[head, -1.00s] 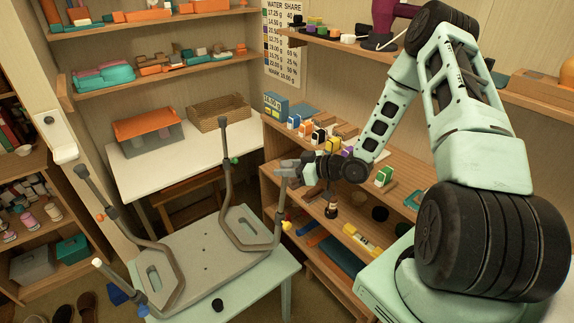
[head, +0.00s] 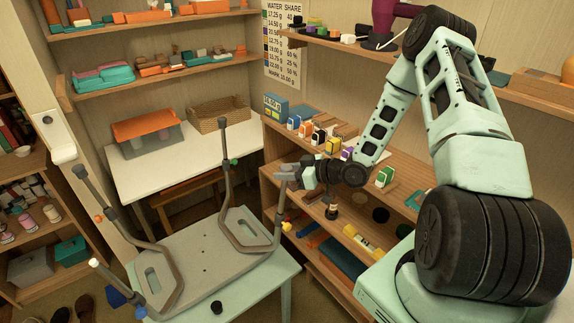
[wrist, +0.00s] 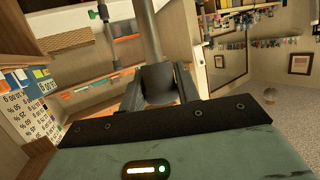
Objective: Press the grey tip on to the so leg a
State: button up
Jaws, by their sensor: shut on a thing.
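The grey upturned seat (head: 205,262) lies on a pale green table with its bent tube legs pointing up. My gripper (head: 287,171) is at the top of the right leg (head: 279,215), which has a yellow tag low down. In the wrist view my gripper (wrist: 158,88) is shut on a dark grey tip (wrist: 157,82). A grey tube (wrist: 148,28) runs in line with the tip there; I cannot tell how far the tip sits on it. The back leg (head: 226,165) and left leg (head: 108,212) have dark ends. The front left leg (head: 115,278) has a pale end.
A small black cap (head: 217,307) lies on the table (head: 268,292) by the seat's front edge. Wooden shelves (head: 300,205) with small boxes and a dark bottle (head: 331,206) stand close right of my gripper. A white desk (head: 185,150) with bins is behind.

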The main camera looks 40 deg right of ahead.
jog(key=shift+f, duration=0.45)
jog(key=o, duration=1)
jog(key=b+v, duration=0.4)
jog(key=v, duration=1.3)
jog(key=shift+s+r, duration=0.1)
jog(key=shift+s, duration=0.1)
